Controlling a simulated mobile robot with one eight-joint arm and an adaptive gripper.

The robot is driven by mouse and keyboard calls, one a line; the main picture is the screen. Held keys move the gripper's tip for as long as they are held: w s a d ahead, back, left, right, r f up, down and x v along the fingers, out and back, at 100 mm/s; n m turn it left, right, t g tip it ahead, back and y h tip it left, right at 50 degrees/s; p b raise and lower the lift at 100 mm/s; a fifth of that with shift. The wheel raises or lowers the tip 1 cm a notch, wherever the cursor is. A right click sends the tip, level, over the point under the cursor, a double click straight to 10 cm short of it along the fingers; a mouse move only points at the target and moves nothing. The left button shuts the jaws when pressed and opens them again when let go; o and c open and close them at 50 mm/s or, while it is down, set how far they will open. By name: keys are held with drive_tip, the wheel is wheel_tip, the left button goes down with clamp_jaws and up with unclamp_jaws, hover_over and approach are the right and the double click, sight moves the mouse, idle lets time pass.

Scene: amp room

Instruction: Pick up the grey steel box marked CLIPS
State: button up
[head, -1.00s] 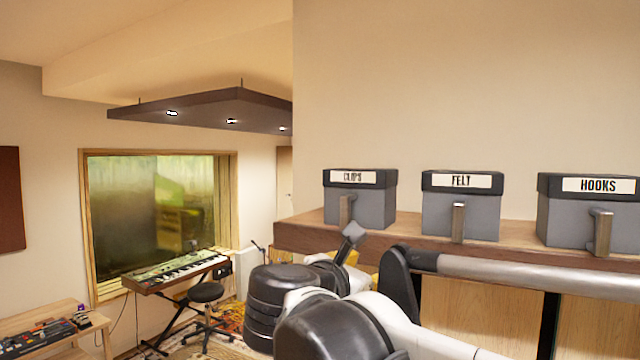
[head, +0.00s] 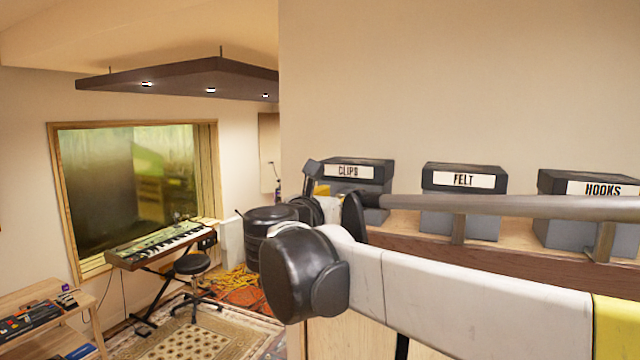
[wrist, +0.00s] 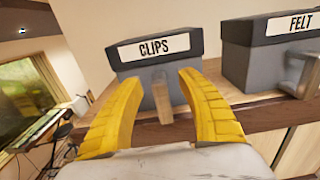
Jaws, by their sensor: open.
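The grey steel box marked CLIPS (head: 362,172) stands at the left end of a wooden shelf, its dark lid shut and white label facing me. In the wrist view the CLIPS box (wrist: 133,74) is straight ahead. Its upright front handle (wrist: 161,96) shows between the two yellow fingers of my gripper (wrist: 158,90). The fingers are spread apart on either side of the handle; I cannot tell whether they touch the box. In the head view my arm hides the lower part of the box, and only a bit of the gripper (head: 320,188) shows.
The FELT box (head: 462,184) stands to the right of CLIPS, and the HOOKS box (head: 590,195) is further right. The wooden shelf (head: 500,262) has a front edge below them. A keyboard (head: 165,240) and stool (head: 192,265) stand on the left.

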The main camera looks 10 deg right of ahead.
drive_tip(key=x, duration=0.2)
drive_tip(key=shift+w+d+f, duration=0.1)
drive_tip(key=shift+w, duration=0.35)
drive_tip(key=shift+s, duration=0.25)
drive_tip(key=c, duration=0.4)
clamp_jaws()
